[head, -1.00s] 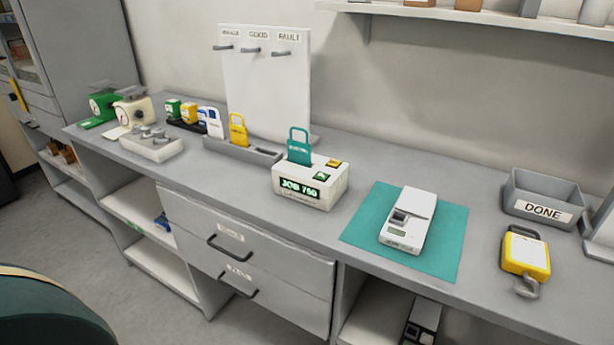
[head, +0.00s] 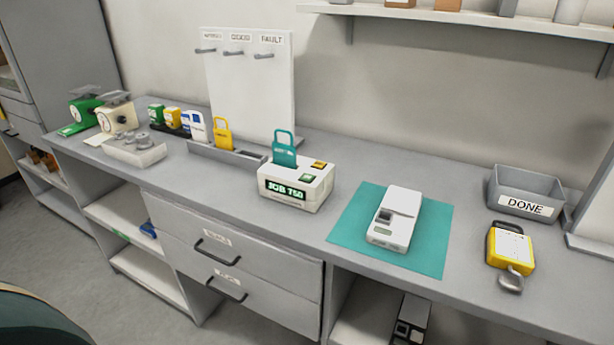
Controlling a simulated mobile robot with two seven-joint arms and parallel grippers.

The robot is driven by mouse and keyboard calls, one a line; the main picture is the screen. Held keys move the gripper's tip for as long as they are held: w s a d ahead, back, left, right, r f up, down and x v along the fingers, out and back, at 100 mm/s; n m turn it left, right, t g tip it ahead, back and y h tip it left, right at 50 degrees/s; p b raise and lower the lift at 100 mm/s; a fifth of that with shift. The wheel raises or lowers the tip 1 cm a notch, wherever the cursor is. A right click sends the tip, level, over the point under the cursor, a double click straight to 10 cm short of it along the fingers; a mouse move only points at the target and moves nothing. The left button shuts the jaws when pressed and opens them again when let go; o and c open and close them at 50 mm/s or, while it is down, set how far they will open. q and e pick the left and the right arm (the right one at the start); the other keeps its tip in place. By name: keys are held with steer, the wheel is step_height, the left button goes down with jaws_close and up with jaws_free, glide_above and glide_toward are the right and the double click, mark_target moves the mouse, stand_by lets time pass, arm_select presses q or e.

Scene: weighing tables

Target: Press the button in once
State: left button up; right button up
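A white box (head: 296,187) stands on the grey bench near the middle of the head view. Its dark front display reads "JOB 750" in green. Two buttons are on its top: a green one (head: 306,178) and a yellow-orange one (head: 319,164). A teal tag with a loop handle (head: 284,149) stands upright in the box's top at its left side. I cannot tell how far either button is pressed. Neither of my grippers is in view.
A white device (head: 396,217) lies on a teal mat (head: 346,236). A yellow tagged item (head: 509,247) and a grey "DONE" bin (head: 526,193) are at right. A grey rack with a yellow tag (head: 223,133), weights and scales stand at left. A hook board (head: 250,85) is behind.

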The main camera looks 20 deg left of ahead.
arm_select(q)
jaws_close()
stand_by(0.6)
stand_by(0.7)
